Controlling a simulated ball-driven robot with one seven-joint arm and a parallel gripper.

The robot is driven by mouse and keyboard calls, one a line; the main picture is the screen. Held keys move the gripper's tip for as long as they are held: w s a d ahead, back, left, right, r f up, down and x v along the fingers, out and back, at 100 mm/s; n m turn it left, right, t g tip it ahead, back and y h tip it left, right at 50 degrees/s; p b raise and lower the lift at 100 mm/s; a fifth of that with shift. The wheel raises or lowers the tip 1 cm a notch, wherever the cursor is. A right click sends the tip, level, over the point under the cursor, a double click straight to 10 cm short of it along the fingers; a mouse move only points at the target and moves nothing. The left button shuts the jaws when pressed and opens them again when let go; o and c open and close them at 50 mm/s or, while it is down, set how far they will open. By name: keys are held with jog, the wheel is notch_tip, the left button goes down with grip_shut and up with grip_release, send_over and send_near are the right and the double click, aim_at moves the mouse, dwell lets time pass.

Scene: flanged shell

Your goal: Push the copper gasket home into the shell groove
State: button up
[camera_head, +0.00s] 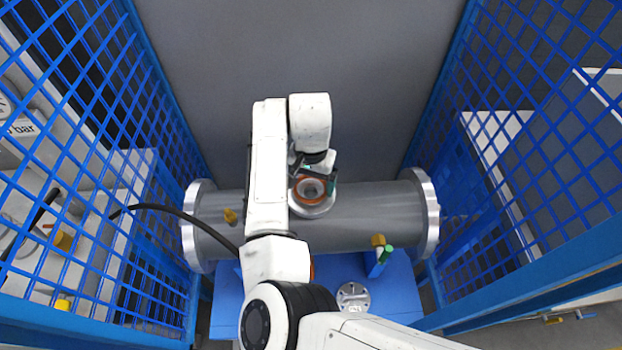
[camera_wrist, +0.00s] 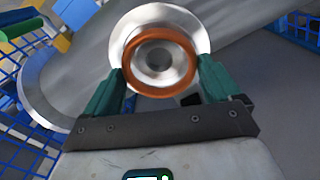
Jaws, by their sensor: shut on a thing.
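The copper gasket (camera_wrist: 192,66) is an orange-brown ring held between the two green fingers of my gripper (camera_wrist: 158,80) in the wrist view. In the head view the gasket (camera_head: 296,197) shows at the upper flange of the shell, beside my gripper (camera_head: 314,180). The shell (camera_head: 370,208) is a grey horizontal cylinder with a bright flange at each end. Its round upper flange (camera_wrist: 201,30) lies behind the gasket in the wrist view, with the bore visible through the ring. I cannot tell whether the gasket touches the flange; the groove is hidden.
Blue mesh fences (camera_head: 95,120) stand on both sides. A blue stand (camera_head: 395,295) under the shell carries a round metal disc (camera_head: 353,297). A yellow-and-green item (camera_head: 381,250) sits at the shell's front right. A black cable (camera_head: 165,209) runs across at left.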

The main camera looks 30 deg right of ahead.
jog(key=shift+f+b, duration=0.3)
jog(key=shift+f, duration=0.3)
jog(key=o, duration=0.9)
jog(key=shift+o, duration=0.2)
notch_tip(320, 180, up, 11)
jog(key=b, duration=0.1)
jog(key=shift+f, duration=0.15)
